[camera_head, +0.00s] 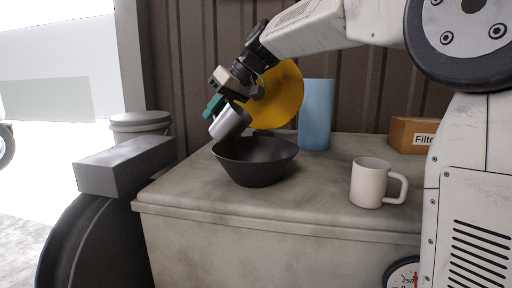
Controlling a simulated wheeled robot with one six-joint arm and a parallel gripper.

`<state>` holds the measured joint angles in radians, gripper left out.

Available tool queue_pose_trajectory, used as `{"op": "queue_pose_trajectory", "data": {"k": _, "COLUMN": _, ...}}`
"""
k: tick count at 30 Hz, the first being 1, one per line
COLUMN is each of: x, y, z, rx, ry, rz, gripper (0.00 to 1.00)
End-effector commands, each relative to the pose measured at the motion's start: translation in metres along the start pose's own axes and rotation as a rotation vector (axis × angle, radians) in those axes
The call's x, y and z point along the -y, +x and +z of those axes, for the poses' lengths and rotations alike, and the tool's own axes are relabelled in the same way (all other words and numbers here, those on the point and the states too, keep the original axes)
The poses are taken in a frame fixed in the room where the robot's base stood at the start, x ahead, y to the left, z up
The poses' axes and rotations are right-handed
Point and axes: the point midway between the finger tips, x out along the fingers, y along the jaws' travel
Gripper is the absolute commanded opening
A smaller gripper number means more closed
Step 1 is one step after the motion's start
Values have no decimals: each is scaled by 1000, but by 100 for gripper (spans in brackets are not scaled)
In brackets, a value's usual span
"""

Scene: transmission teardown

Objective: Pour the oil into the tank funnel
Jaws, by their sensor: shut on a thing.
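My gripper (229,104) hangs above the left part of the bench and is shut on a small silver metal cup (229,123). The cup is tilted, with its lower end toward the lower left, just above the left rim of a wide dark grey conical bowl (255,165), which looks like the funnel. The bowl stands on the bench top. I cannot see inside the cup, and no stream of oil shows. The bowl's inside is mostly hidden by its near wall.
The bench (315,195) also carries a white mug (371,183), a blue cylinder (316,115) and a cardboard box (408,135) marked "Filte". A large yellow disc (280,95) shows behind my gripper. A grey block (125,163) and a lidded bucket (140,122) stand left.

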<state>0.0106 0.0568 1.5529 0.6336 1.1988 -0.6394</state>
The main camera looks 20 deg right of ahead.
Motion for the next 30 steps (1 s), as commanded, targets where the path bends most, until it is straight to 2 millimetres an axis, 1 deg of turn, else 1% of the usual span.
{"op": "queue_pose_trajectory", "data": {"k": 5, "x": -3, "y": -5, "z": 4, "rx": -101, "ry": 3, "rz": -54, "gripper": 0}}
{"op": "queue_pose_trajectory", "data": {"k": 12, "x": 0, "y": -20, "z": -2, "rx": -221, "ry": 3, "rz": -126, "gripper": 0}}
{"op": "queue_pose_trajectory", "data": {"k": 21, "x": 1, "y": -29, "z": -4, "rx": -302, "ry": 2, "rz": -173, "gripper": 0}}
{"op": "queue_pose_trajectory", "data": {"k": 30, "x": 2, "y": -34, "z": -4, "rx": -343, "ry": 3, "rz": -198, "gripper": 0}}
